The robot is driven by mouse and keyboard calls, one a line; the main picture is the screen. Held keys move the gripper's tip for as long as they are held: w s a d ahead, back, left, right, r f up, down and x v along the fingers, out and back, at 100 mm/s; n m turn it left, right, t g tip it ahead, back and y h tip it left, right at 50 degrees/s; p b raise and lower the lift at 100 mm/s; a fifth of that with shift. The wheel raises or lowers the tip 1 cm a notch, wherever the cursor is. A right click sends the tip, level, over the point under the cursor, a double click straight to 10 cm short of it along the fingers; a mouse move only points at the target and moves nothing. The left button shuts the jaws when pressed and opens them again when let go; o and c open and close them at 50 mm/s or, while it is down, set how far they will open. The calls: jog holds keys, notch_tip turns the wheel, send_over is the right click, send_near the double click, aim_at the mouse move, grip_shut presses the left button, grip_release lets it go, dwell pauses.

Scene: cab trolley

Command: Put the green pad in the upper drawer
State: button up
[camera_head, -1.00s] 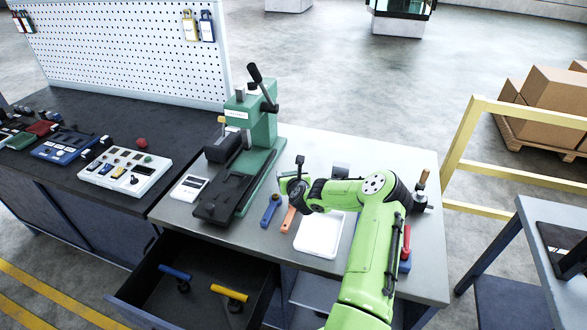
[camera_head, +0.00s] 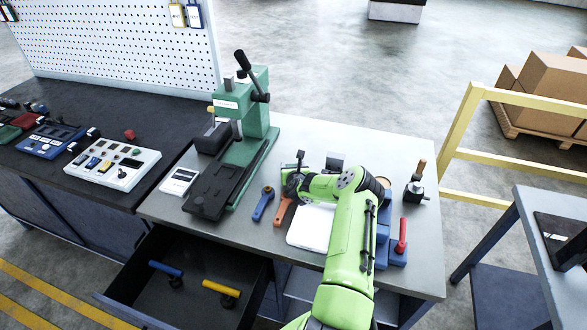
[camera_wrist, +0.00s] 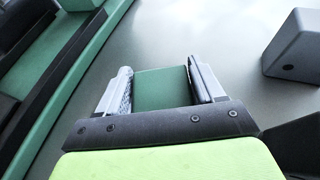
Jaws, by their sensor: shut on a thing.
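The green pad (camera_wrist: 162,88) is held between the two fingers of my gripper (camera_wrist: 161,84) in the wrist view, above the grey bench top. A drawer (camera_head: 240,312) directly under the bench top stands pulled open at the lower left. Inside it lie a blue-handled tool (camera_head: 166,269) and a yellow-handled tool (camera_head: 221,288), with bare dark floor around them.
A blue tool (camera_head: 262,205), an orange tool (camera_head: 283,210) and a white tray (camera_head: 310,228) lie near the bench's front. A blue holder with a red handle (camera_head: 401,236) stands at right.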

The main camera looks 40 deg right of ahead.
jog(key=o, duration=0.6)
jog(key=shift+f, duration=0.15)
jog(key=o, duration=0.4)
jog(key=shift+o, duration=0.2)
